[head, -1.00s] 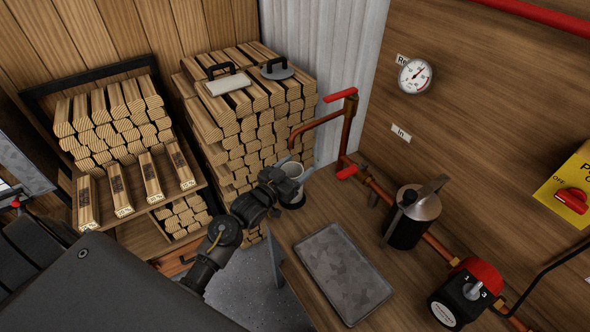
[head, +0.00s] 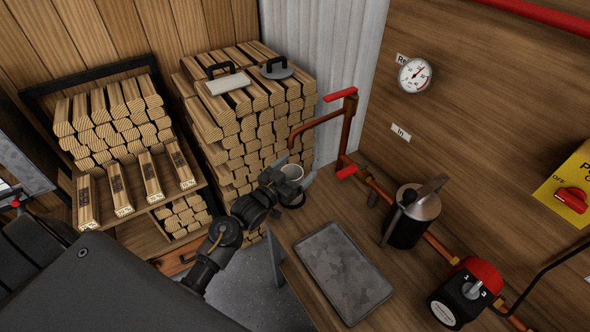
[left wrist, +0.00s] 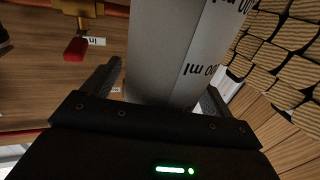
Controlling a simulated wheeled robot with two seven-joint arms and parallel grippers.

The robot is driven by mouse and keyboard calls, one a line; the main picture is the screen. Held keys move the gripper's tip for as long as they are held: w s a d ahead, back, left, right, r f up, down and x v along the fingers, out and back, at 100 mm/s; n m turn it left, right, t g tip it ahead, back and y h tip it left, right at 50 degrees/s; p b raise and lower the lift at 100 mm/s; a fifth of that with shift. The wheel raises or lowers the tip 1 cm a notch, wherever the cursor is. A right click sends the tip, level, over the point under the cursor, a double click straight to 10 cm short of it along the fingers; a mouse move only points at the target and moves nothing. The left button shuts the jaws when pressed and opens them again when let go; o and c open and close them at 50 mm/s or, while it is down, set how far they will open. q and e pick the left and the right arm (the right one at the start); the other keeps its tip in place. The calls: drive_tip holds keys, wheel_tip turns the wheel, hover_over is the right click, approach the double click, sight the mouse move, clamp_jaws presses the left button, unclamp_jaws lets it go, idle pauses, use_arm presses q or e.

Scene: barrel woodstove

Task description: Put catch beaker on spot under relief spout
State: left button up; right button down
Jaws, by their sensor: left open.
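The catch beaker (head: 292,172) is a pale grey cup at the far left corner of the workbench, near and below the open end of the relief spout (head: 303,132), a bent copper pipe with red handles. My left gripper (head: 293,178) is open, with its fingers on either side of the beaker. In the left wrist view the beaker (left wrist: 165,50) stands tall between the fingers, with black "ml" marks on its wall. Its base and the spot under it are hidden by my gripper, so I cannot tell what it rests on.
A grey metal tray (head: 343,272) lies on the workbench (head: 390,300). A dark can (head: 408,222) and a red-capped valve (head: 470,285) stand to the right. Stacked firewood (head: 245,130) rises behind the gripper. A gauge (head: 414,76) hangs on the wall.

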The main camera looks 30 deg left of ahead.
use_arm(q)
drive_tip(key=s+a+b, duration=0.2)
drive_tip(key=s, duration=0.9)
drive_tip(key=shift+s+a, duration=0.2)
drive_tip(key=shift+s, duration=0.2)
